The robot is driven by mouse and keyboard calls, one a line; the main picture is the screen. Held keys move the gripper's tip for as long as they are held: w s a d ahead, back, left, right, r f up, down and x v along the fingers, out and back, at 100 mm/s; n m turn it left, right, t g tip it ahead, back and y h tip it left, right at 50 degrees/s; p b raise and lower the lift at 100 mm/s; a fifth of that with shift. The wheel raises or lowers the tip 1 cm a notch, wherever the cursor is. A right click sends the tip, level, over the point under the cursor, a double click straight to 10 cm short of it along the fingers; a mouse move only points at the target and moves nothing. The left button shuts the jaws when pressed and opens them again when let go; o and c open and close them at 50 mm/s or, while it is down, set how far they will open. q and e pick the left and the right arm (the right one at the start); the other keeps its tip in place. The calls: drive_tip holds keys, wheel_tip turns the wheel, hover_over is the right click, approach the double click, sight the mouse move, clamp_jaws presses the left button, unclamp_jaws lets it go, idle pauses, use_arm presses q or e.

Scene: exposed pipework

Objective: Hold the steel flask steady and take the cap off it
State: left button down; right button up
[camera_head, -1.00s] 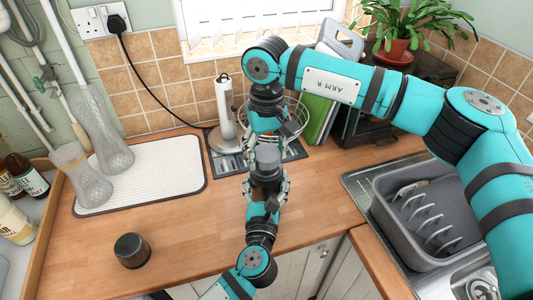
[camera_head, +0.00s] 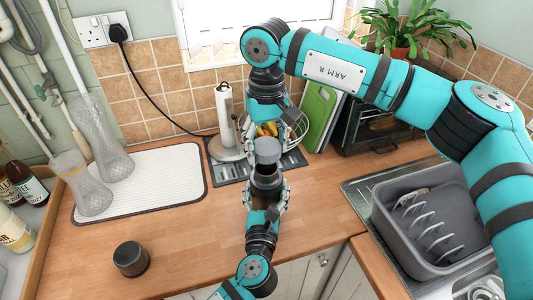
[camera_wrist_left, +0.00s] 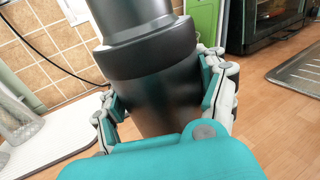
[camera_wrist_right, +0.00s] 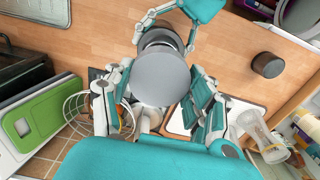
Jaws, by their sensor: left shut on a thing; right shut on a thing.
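The dark steel flask (camera_head: 266,186) stands upright above the wooden counter in the middle of the head view. Its black body also fills the left wrist view (camera_wrist_left: 165,95). My left gripper (camera_head: 265,198) is shut around the body from the near side. The grey cap (camera_wrist_right: 160,76) is between the fingers of my right gripper (camera_wrist_right: 160,100), which is shut on it from the far side. In the head view the cap (camera_head: 267,150) is above the flask's dark upper part. I cannot tell whether the two still touch. The cap hides most of the flask in the right wrist view.
A dark round pot (camera_head: 131,258) stands on the counter at front left. A white ribbed mat (camera_head: 150,180) with glass vessels lies at left. A paper-towel holder (camera_head: 226,115) and wire fruit basket (camera_head: 294,128) are behind the grippers. A grey dish tub (camera_head: 420,225) is at right.

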use_arm(q)
unclamp_jaws()
idle(0.3)
